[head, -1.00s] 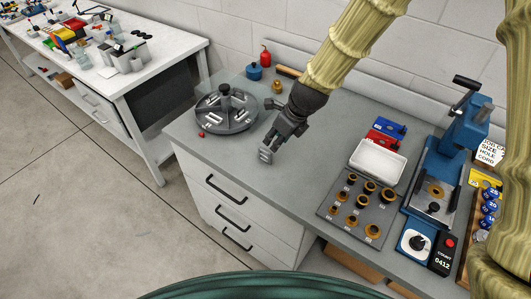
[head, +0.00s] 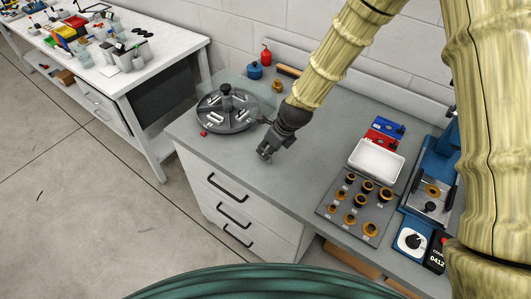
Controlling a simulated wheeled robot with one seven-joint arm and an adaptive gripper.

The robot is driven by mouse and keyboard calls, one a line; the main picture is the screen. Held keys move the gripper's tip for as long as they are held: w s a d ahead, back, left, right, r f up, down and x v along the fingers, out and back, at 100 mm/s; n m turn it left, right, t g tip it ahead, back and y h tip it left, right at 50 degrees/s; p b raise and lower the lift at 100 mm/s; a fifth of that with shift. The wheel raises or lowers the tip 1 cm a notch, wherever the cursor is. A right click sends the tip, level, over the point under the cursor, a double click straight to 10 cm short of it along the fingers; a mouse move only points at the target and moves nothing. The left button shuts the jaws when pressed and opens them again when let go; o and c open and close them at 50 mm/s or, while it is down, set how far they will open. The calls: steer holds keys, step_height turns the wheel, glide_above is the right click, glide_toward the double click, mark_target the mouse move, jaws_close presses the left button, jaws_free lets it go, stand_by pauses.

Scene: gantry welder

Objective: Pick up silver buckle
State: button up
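A round dark grey tray (head: 228,129) with a central knob (head: 225,90) stands on the grey bench top. Several small silver pieces (head: 213,114) lie in its compartments; they are too small to tell which is a buckle. My gripper (head: 265,156) points down over the bench to the right of and in front of the tray, apart from it. Its fingers are small and dark, and I cannot tell whether they are open or shut. No held piece is visible.
A small red piece (head: 204,134) lies before the tray. Behind are a blue pot (head: 255,71), a red bottle (head: 266,56) and a brass piece (head: 277,85). To the right are a white tray (head: 376,160), a ring board (head: 352,213) and a blue press (head: 434,170).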

mark_target(266, 150)
steer(key=shift+p+x, duration=0.65)
steer(key=shift+x, duration=1.05)
steer(key=shift+a, duration=0.1)
jaws_close()
